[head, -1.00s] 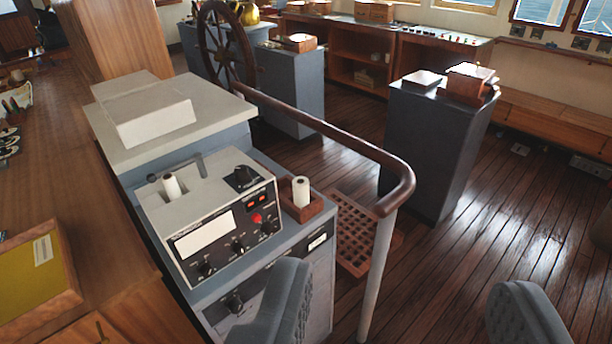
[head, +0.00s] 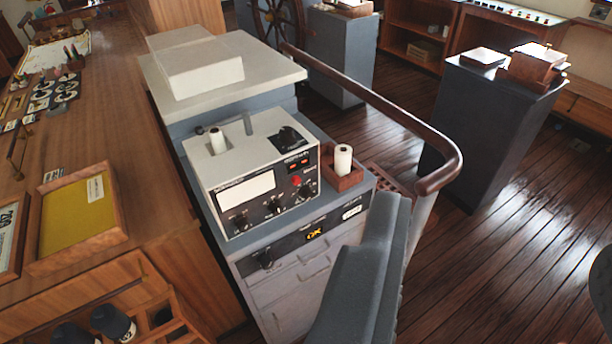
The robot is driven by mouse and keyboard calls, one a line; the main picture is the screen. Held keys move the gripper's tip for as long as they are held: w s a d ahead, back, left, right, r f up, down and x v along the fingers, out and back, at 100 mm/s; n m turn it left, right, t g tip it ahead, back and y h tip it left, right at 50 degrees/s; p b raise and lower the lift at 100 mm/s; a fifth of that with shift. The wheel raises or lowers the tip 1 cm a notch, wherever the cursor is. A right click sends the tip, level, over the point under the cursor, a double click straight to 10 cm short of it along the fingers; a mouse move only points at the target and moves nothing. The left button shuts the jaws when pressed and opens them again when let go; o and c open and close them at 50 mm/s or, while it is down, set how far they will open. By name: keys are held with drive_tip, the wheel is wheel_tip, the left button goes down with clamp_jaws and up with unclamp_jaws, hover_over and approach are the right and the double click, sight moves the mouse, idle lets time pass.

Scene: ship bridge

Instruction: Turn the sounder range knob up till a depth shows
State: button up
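The sounder (head: 222,174) looks to be the pale box with a black front panel on the grey-blue cabinet, left of centre. Its panel has a blank white window (head: 246,187), a small red display (head: 298,165) too small to read, a red button (head: 296,181) and several black knobs. One knob (head: 275,206) is at the lower middle, one (head: 239,221) at lower left and one (head: 304,191) at right. I cannot read which is the range knob, or its setting.
A wooden handrail (head: 385,108) curves behind. A wooden box with a white roll (head: 343,160) sits beside the sounder.

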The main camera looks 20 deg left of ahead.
sight(279, 213)
drive_tip(key=w+d+f+n+t+h+b, duration=0.1)
drive_tip(key=w+f+n+t+h+b, duration=0.15)
drive_tip(key=w, duration=0.35)
drive_tip(key=w+d+f+n+t+h+b, duration=0.1)
drive_tip(key=w+d+n+b, duration=0.1)
drive_tip(key=w+n+b, duration=0.3)
drive_tip(key=w+a+f+n+t+y+b, duration=0.2)
drive_tip(key=w+a+f+n+y+b, duration=0.35)
drive_tip(key=w+f+n, duration=0.7)
drive_tip(key=w+a+f+n+g+y+b, duration=0.15)
drive_tip(key=a+f+n+g+y, duration=0.35)
drive_tip(key=f, duration=0.6)
drive_tip(key=w+a+f+n+g+y+b, duration=0.15)
drive_tip(key=a+f+n+y+b, duration=0.35)
drive_tip(key=f, duration=0.7)
drive_tip(key=a+f+n+g+y, duration=0.2)
drive_tip(key=a+f+n+g, duration=0.15)
drive_tip(key=f+n, duration=0.55)
drive_tip(key=shift+m, duration=0.9)
drive_tip(key=x, duration=0.4)
drive_tip(key=f+x, duration=0.1)
drive_tip(key=x, duration=0.7)
drive_tip(key=shift+w+f+b, duration=0.1)
drive_tip(key=shift+f+b, duration=0.05)
drive_tip(key=shift+b, duration=0.15)
drive_tip(key=shift+w+a, duration=0.5)
